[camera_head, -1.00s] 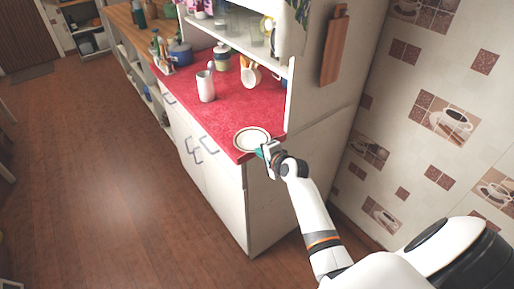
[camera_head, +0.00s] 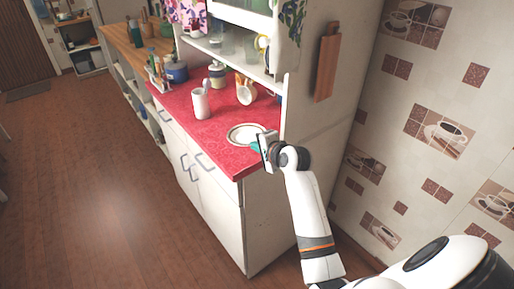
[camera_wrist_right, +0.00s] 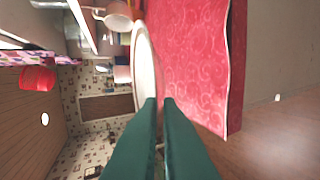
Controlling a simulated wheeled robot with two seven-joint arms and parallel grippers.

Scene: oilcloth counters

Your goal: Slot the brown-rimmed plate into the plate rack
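The brown-rimmed plate (camera_head: 246,134) is white with a dark ring and lies about level over the near end of the red counter. It seems to be a little above the cloth. In the right wrist view the plate (camera_wrist_right: 145,65) shows nearly edge-on, running down to the fingertips. My right gripper (camera_head: 260,146) is at the plate's near right edge. Its green fingers (camera_wrist_right: 160,102) are close together, pinching the plate's rim. My left gripper is not in view.
The red counter (camera_head: 225,158) holds a white mug (camera_head: 201,104), a utensil pot (camera_head: 246,91), a lidded jar (camera_head: 217,74) and a blue pot (camera_head: 176,71). A shelf (camera_head: 232,60) overhangs the back. A side panel with a hanging cutting board (camera_head: 327,62) closes the right end.

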